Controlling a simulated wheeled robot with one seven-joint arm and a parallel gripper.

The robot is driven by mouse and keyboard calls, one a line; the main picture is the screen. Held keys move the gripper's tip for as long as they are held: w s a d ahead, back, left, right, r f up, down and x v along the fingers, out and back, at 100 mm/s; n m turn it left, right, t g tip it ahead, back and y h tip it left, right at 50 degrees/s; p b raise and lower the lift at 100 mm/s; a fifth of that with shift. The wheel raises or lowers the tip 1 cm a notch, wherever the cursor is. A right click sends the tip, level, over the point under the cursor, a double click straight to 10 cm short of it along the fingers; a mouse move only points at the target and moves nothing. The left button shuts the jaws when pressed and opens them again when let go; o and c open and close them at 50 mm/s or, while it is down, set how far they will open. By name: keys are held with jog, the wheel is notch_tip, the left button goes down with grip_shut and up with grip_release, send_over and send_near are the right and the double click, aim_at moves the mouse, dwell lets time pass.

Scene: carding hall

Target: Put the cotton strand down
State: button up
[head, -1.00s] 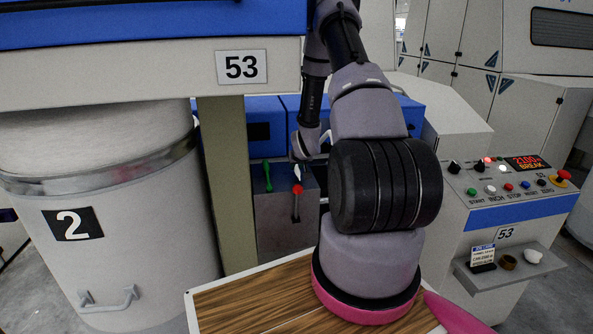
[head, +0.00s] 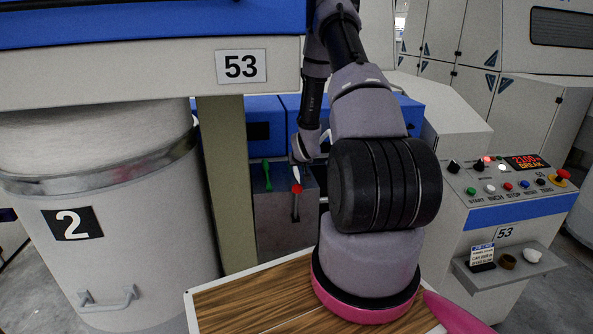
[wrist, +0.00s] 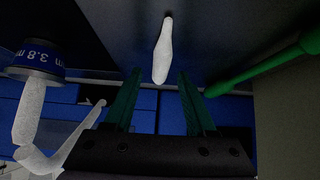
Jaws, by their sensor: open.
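My gripper (wrist: 158,76) shows in the wrist view with its two dark green fingers apart. A white, slender strand (wrist: 162,50), which looks like the cotton strand, is in front of the fingertips, against a dark surface. Its near end lines up with the gap, and the fingers do not close on it. I cannot tell whether it touches anything. In the head view, my wrist is low over the grey box, with a small white piece (head: 297,173) just above a red-knobbed lever (head: 297,188). The fingers are too small to make out there.
A green lever (head: 267,176) stands on the grey box (head: 275,215); it also crosses the right of the wrist view (wrist: 265,68). A white part with a blue "3.8 m" band (wrist: 38,58) is at left. The control panel (head: 510,190) and small shelf (head: 510,268) stand right.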

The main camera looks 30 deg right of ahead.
jog(key=v, duration=1.1)
jog(key=shift+s, duration=0.15)
